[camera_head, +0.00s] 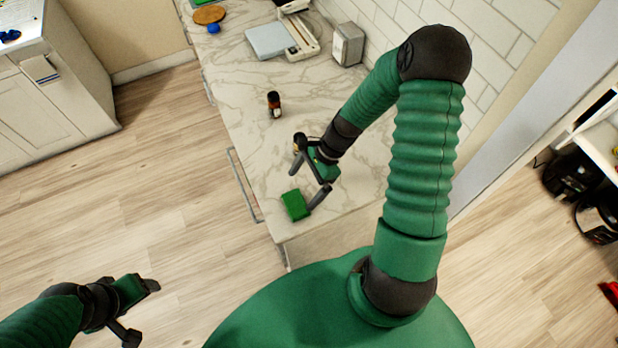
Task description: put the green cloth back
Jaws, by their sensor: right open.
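The green cloth (295,205) is a small, thick green rectangle on the marble counter (345,205), near its near left corner. My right gripper (304,184) is open just above and beyond the cloth. One finger's tip is at the cloth's right side in the picture; I cannot tell whether it touches. The other finger is farther up and left, apart from the cloth. My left gripper (142,311) is open and empty over the floor at the lower left.
A dark bottle or jar (274,104) stands on the counter beyond my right gripper. A white scale-like appliance (285,38) and a grey box (348,44) stand farther back. A drawer handle (244,184) runs along the counter's left front. Open floor lies left.

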